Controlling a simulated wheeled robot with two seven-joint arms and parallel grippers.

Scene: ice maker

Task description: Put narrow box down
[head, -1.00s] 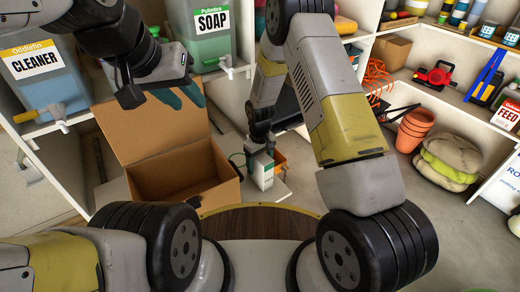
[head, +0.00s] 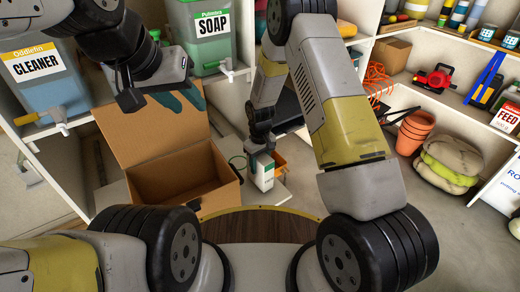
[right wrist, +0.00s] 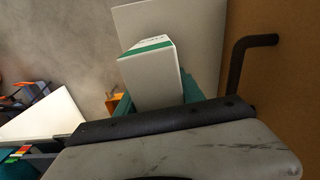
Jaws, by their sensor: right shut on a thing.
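The narrow box (head: 264,172) is white with a green band and stands about upright in the head view, just right of the open cardboard box. My right gripper (head: 262,153) is above it and shut on its upper part. In the right wrist view the narrow box (right wrist: 152,75) juts out from between the teal fingers of my right gripper (right wrist: 160,95). Whether its base touches the surface below cannot be told. My left gripper (head: 178,98) hangs at the upper left over the cardboard box's raised flap; its teal fingers show only partly, so its opening is unclear.
The open cardboard box (head: 185,185) stands left of the narrow box and looks empty. Shelves with a cleaner tank (head: 45,80) and a soap tank (head: 205,35) are behind. Terracotta pots (head: 414,130) and stacked sacks (head: 448,165) are at the right. Floor between is clear.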

